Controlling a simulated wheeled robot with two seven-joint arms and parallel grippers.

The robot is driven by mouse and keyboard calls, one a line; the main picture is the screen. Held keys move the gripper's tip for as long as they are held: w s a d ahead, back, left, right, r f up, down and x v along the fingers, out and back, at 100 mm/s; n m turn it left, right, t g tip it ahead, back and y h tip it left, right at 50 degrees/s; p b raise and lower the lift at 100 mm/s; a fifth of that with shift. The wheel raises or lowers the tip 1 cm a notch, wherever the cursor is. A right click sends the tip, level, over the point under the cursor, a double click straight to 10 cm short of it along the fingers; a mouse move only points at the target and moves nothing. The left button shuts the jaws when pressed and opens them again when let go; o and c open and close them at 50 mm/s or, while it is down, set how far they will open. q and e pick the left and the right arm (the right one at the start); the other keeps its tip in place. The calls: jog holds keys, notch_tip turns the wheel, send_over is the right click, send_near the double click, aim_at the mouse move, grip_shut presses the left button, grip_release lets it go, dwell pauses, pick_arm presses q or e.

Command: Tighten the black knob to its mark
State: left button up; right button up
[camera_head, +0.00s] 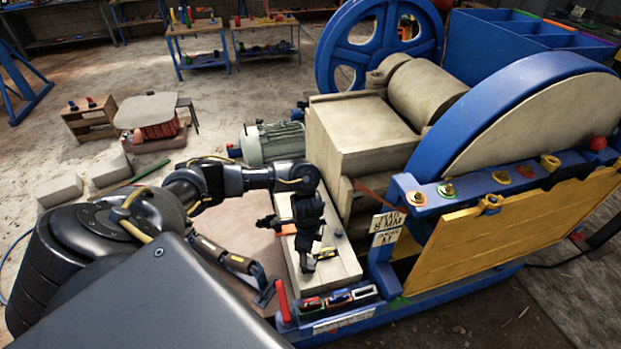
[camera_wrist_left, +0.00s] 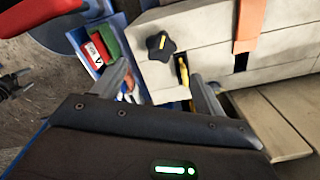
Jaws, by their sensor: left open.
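The black knob (camera_wrist_left: 160,45) is a lobed star with a yellow line on its face, on the pale block's end (camera_wrist_left: 204,45) in the left wrist view. My left gripper (camera_wrist_left: 163,88) is open and empty, its fingers short of the knob and spread to either side below it. In the head view my left gripper (camera_head: 312,257) hangs over the pale block's near end (camera_head: 343,262); the knob cannot be made out there. A yellow piece (camera_wrist_left: 184,72) shows beside the knob. A dark banded limb, apparently my right arm, ends in a gripper (camera_head: 264,286) whose opening is unclear.
A red lever (camera_head: 283,300) and a row of small switch-like parts (camera_head: 338,298) stand close by on the blue frame. An orange strap (camera_wrist_left: 248,22) crosses the block. The crusher's blue wheel (camera_head: 500,120) and yellow guard (camera_head: 480,240) rise at right. Floor at left is partly clear.

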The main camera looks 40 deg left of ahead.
aim_at(308, 267)
pick_arm(q)
notch_tip(308, 267, down, 3)
jog(key=shift+f, duration=0.2)
notch_tip(308, 267, down, 6)
jog(key=shift+w+r+b, duration=0.1)
jog(key=shift+r+b, duration=0.15)
jog(key=shift+b, duration=0.15)
jog(key=shift+f, duration=0.5)
pick_arm(e)
jog(key=shift+d+f, duration=0.3)
jog(key=shift+f, duration=0.35)
jog(key=shift+s, duration=0.1)
pick_arm(q)
jog(key=c, duration=1)
pick_arm(e)
jog(key=shift+a, duration=0.1)
